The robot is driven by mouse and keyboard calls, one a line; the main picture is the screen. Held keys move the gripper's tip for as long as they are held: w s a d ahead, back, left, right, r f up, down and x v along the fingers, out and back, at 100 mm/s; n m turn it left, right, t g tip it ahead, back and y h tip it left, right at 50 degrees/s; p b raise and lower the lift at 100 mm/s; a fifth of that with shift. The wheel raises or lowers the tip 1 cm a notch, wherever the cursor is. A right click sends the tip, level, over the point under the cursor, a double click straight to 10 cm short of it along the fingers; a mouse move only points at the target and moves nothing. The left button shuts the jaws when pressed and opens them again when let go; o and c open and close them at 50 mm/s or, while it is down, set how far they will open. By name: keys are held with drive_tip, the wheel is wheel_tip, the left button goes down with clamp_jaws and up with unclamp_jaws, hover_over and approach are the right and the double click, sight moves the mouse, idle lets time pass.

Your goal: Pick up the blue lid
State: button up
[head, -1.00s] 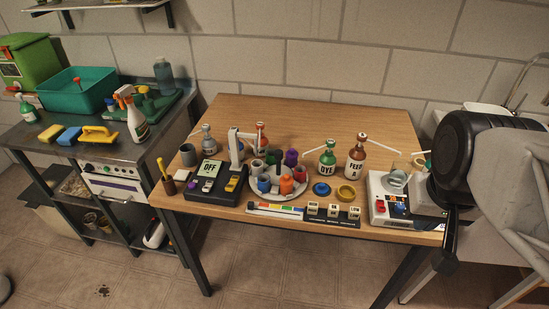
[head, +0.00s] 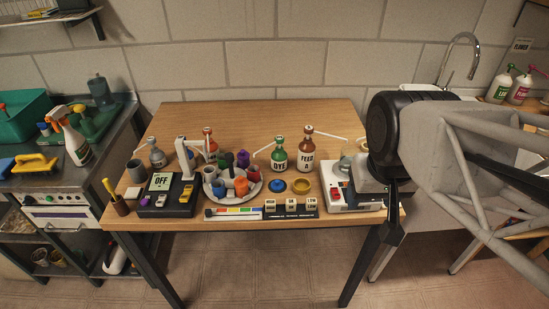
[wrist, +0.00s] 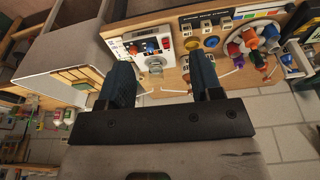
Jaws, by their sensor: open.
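The blue lid (head: 277,186) lies on the wooden table near its front edge, just left of a yellow ring-shaped dish (head: 301,186). In the wrist view the blue lid (wrist: 212,41) shows small, beyond the right finger's tip and beside the yellow dish. My gripper (wrist: 162,75) is open and empty, its two dark fingers spread apart. In the head view my gripper (head: 393,222) hangs at the table's right front corner, to the right of the lid and well apart from it.
A white device (head: 338,192) with a red button stands between my gripper and the lid. A round rack with coloured tubes (head: 249,188) stands left of the lid. Brown (head: 306,150) and green (head: 279,156) bottles stand behind it. The table's back (head: 260,115) is clear.

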drive_tip(key=w+a+f+m, duration=0.2)
drive_tip(key=w+a, duration=0.1)
drive_tip(key=w, duration=0.6)
drive_tip(key=m+g, duration=0.3)
drive_tip(key=m, duration=0.3)
hover_over(277, 180)
drive_tip(key=f, duration=1.6)
drive_tip(key=shift+s+d+f, duration=0.3)
drive_tip(key=shift+s, duration=0.05)
drive_tip(key=shift+w+a+f+m, duration=0.25)
drive_tip(key=shift+w+f+m, duration=0.05)
drive_tip(key=shift+f, duration=0.1)
drive_tip(key=shift+f, duration=1.3)
drive_tip(key=shift+f, duration=2.6)
